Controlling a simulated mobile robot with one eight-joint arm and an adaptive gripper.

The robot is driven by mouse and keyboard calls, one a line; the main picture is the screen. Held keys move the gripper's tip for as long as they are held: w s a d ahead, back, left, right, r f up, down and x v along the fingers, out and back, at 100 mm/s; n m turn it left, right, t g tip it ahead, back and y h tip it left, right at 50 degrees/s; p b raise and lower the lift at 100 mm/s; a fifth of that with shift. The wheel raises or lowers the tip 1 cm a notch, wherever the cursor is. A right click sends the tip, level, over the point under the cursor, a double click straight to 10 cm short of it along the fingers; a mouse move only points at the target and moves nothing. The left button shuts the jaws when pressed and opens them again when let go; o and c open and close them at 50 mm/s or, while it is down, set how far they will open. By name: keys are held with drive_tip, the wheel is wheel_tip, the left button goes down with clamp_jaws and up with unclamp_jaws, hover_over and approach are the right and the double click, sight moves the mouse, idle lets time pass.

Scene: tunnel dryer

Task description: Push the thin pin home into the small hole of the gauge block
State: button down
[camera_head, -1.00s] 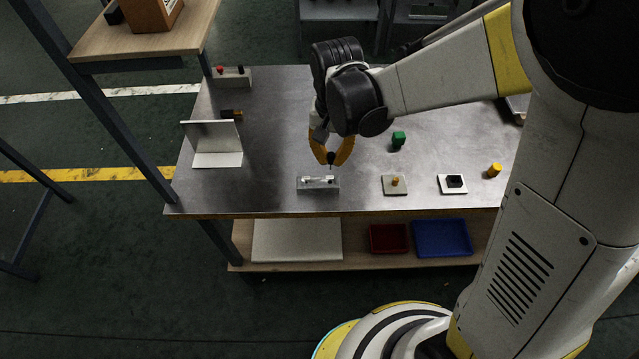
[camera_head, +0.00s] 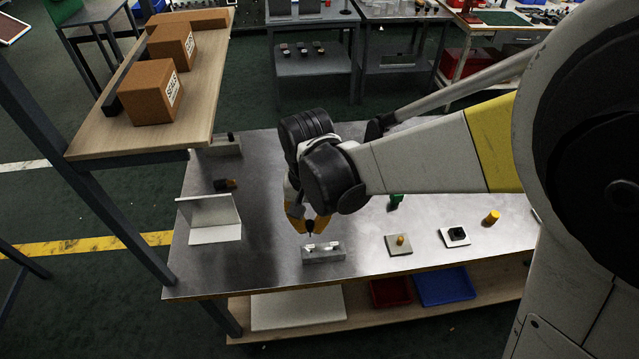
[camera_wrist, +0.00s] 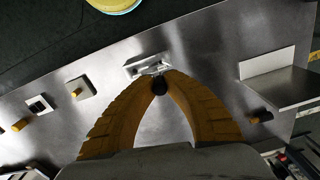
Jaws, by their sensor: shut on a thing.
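The gauge block (camera_head: 323,254) is a small grey metal block near the front edge of the steel table, with lighter parts on its top. My gripper (camera_head: 308,228) has yellow-orange fingers and hangs just behind and above the block. In the wrist view its fingertips (camera_wrist: 160,84) close together on a dark, round-ended thing, likely the thin pin (camera_wrist: 159,88). The block also shows in the wrist view (camera_wrist: 136,68), just beyond the fingertips. The small hole and the pin's tip are too small or hidden to tell.
A bent metal plate (camera_head: 213,233) stands left of the block. A plate with an orange peg (camera_head: 401,240), a white plate with a black square (camera_head: 464,238), a yellow cylinder (camera_head: 491,217) and a green piece (camera_head: 396,202) lie to the right. A shelf with boxes (camera_head: 150,95) rises at left.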

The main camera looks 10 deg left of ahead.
sight(310, 222)
drive_tip(key=shift+f, duration=0.1)
drive_tip(key=shift+f+b, duration=2.5)
drive_tip(key=shift+f, duration=0.3)
drive_tip(key=shift+f+b, duration=1.6)
drive_tip(key=shift+f, duration=0.05)
drive_tip(key=c, duration=1.4)
unclamp_jaws()
drive_tip(key=shift+c, duration=0.2)
wheel_tip(310, 222, up, 12)
drive_tip(key=shift+r, duration=0.1)
